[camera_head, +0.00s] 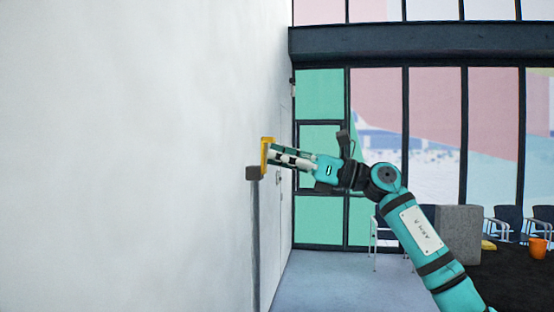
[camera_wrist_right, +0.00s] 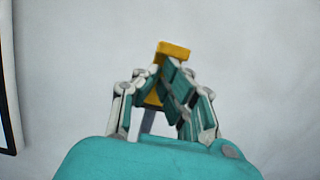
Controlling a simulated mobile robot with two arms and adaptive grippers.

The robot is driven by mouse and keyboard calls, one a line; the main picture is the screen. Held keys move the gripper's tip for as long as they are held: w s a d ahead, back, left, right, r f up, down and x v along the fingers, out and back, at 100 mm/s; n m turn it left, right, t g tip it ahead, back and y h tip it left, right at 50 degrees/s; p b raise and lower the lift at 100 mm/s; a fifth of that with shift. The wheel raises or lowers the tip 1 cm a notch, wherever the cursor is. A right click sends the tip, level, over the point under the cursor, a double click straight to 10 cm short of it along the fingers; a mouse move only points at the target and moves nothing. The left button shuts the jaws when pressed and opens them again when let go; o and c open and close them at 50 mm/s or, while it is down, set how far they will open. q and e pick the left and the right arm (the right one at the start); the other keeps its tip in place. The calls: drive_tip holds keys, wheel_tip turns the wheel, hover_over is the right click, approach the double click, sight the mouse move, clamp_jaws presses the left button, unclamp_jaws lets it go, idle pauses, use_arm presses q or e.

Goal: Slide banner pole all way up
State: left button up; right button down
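A yellow handle (camera_head: 264,155) stands out from the white wall in the head view. A dark grey block (camera_head: 253,173) sits beside its lower end, and a grey vertical strip (camera_head: 256,240) runs down the wall below. My right gripper (camera_head: 271,155) reaches the handle from the right. In the right wrist view the fingers (camera_wrist_right: 164,82) close in on both sides of the yellow handle (camera_wrist_right: 173,50), whose top sticks out above them. A piece of grey strip (camera_wrist_right: 148,121) shows between the fingers. The banner itself cannot be made out. My left gripper is not in view.
The white wall (camera_head: 130,150) fills the left half. Large coloured windows (camera_head: 435,130) stand at the back. A grey box (camera_head: 459,233), chairs (camera_head: 507,217) and an orange bucket (camera_head: 538,248) are at the right. The floor (camera_head: 345,283) near the wall is clear.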

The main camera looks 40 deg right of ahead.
drive_tip(key=shift+f, duration=0.15)
wheel_tip(320, 180, down, 4)
drive_tip(key=b, duration=0.4)
drive_tip(key=shift+a+f, duration=0.15)
drive_tip(key=shift+f, duration=0.1)
use_arm(q)
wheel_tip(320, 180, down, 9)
drive_tip(key=b, duration=0.5)
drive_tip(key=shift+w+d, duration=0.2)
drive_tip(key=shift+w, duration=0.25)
use_arm(e)
approach(262, 174)
drive_tip(key=s+d, duration=0.2)
drive_tip(key=d, duration=0.1)
drive_tip(key=shift+f, duration=0.15)
